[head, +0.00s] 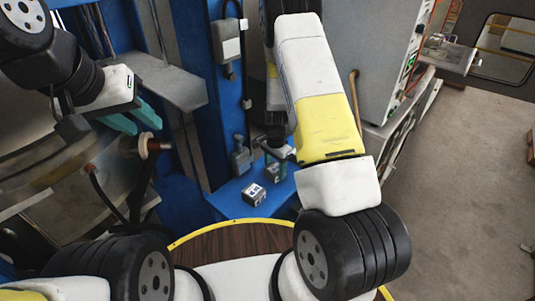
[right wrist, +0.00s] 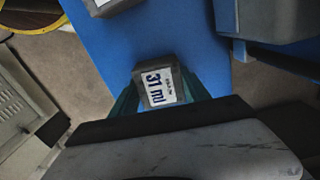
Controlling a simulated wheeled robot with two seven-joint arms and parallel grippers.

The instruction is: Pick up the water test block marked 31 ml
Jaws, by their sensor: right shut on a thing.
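The water test block marked 31 ml (right wrist: 160,87) is a small grey block with a white label. In the right wrist view it sits between the teal fingers of my right gripper (right wrist: 160,96), which is shut on it. In the head view my right gripper (head: 275,163) is over the blue surface, and the block (head: 273,173) shows only partly at its fingers. I cannot tell whether it touches the surface. My left gripper (head: 134,116) is at the upper left with its teal fingers apart and nothing between them.
A second labelled grey block (head: 254,194) stands on the blue surface (head: 232,205), close to the right gripper. It shows at the top edge of the right wrist view (right wrist: 110,5). A blue machine column (head: 228,100) rises behind. A round wooden top with a yellow rim (head: 215,246) is in front.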

